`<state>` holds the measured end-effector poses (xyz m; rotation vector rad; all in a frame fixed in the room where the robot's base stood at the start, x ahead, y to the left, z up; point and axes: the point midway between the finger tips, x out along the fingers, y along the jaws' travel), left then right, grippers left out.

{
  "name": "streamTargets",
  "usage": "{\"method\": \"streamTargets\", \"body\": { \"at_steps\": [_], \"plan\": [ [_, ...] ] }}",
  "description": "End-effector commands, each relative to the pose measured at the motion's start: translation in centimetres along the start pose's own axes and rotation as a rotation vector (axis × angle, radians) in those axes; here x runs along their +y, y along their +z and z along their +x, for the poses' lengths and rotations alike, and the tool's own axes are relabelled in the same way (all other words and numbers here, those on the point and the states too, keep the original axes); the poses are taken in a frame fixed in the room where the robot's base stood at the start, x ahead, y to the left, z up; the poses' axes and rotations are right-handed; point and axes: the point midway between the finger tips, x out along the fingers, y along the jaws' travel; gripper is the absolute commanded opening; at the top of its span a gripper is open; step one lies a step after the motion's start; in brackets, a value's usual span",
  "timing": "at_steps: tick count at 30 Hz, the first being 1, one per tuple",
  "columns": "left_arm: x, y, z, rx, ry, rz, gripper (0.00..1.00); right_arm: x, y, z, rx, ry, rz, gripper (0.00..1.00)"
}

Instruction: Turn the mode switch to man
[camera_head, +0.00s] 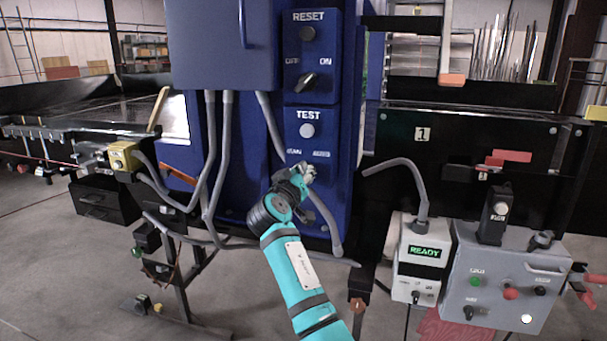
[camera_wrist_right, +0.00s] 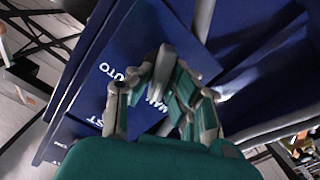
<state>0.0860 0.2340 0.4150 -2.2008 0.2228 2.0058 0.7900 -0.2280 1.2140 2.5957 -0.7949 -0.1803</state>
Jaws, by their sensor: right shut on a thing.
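The blue control panel (camera_head: 340,110) carries MAN and AUTO labels (camera_head: 307,153) under the TEST button. My left gripper is not in view.
Higher on the panel are an OFF/ON knob (camera_head: 306,82), a RESET button (camera_head: 308,33) and a TEST button (camera_head: 306,130). Grey conduits (camera_head: 211,150) hang left of the panel. A READY display box (camera_head: 423,252) and a grey control box (camera_head: 500,285) stand at the right.

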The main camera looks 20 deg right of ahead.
Motion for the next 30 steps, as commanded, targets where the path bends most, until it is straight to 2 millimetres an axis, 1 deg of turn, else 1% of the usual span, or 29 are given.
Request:
{"method": "streamTargets", "body": {
  "at_steps": [1, 6, 12, 19, 30],
  "plan": [
    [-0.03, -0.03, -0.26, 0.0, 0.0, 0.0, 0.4, 0.18, -0.45, 0.01, 0.007, 0.002, -0.039, 0.0],
    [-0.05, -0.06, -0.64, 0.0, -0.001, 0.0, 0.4, 0.17, -0.46, 0.02, 0.007, 0.003, -0.168, 0.0],
    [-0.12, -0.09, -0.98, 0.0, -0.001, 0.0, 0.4, 0.1, -0.46, 0.01, 0.007, 0.004, -0.276, 0.0],
    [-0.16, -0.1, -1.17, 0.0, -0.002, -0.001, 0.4, 0.02, -0.46, -0.01, 0.008, 0.004, -0.342, 0.0],
    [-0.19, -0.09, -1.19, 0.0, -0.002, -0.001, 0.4, 0.0, -0.48, -0.01, 0.01, 0.004, -0.361, 0.0]
  ]
}}
